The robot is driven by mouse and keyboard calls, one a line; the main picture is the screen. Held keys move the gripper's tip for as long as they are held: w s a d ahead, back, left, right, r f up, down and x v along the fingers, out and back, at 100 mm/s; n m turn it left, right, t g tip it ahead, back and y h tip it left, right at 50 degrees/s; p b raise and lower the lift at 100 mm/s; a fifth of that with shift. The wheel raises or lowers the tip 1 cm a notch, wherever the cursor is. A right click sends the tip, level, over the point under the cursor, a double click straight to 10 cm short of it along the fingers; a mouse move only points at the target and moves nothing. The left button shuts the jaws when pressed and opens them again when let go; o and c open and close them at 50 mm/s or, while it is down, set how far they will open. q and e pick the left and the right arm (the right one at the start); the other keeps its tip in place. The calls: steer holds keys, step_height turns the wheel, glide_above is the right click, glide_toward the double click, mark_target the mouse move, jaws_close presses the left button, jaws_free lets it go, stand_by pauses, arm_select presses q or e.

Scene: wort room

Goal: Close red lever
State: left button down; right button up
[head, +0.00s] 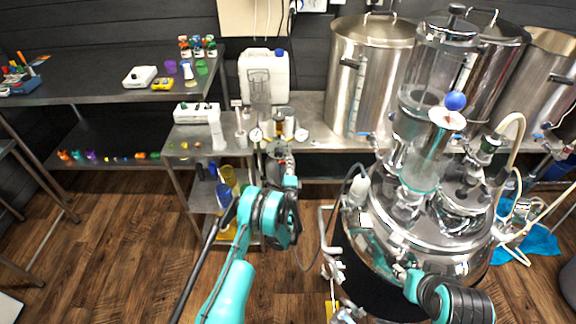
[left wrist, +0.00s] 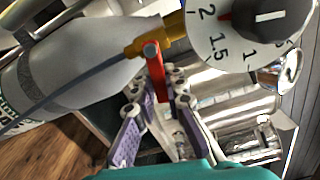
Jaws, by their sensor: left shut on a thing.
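The red lever (left wrist: 156,73) shows in the left wrist view, below a brass fitting (left wrist: 155,40) beside a round dial (left wrist: 245,30). My left gripper (left wrist: 160,92) has its purple-padded fingers on both sides of the lever's lower end and is shut on it. In the head view my left gripper (head: 289,186) is at the grey gas cylinder (head: 278,158) with gauges, right of the small steel cart. The lever cannot be made out there. My right arm shows at the lower right, by the big steel vessel (head: 375,230); its finger state is unclear.
A white jug (head: 264,75) and steel pots (head: 365,75) stand on the back bench. A steel cart (head: 185,150) is left of the cylinder. A shiny vessel with glass columns and hoses fills the right. Wooden floor (head: 120,235) is clear at the left.

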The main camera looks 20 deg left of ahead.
arm_select(q)
steer(key=shift+r+n, duration=0.4)
steer(key=shift+n, duration=0.8)
steer(key=c, duration=1.5)
jaws_free()
steer(key=shift+c, duration=0.2)
